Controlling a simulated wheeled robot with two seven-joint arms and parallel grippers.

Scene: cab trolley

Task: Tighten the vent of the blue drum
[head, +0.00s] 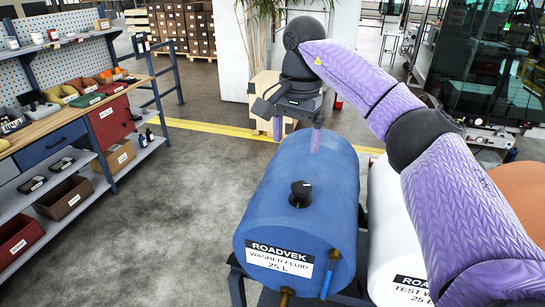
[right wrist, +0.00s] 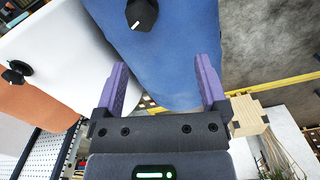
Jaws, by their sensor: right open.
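The blue drum (head: 270,215) lies on its side on a dark frame, labelled "ROADVEK WASHER FLUID 25 L". Its vent is a black knob (head: 300,194) on top; the knob also shows at the top of the right wrist view (right wrist: 141,14), with a white mark on it. My right gripper (head: 297,140) is above the far end of the blue drum, behind the vent and apart from it. Its two purple fingers (right wrist: 162,75) are spread, with nothing between them but the drum's blue surface beyond. My left gripper is out of view.
A white drum (head: 381,230) lies close to the right, partly hidden by my right arm. An orange drum (head: 520,187) is beyond it. A workbench with bins (head: 60,133) stands at the left. The floor (head: 175,225) between bench and drums is clear.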

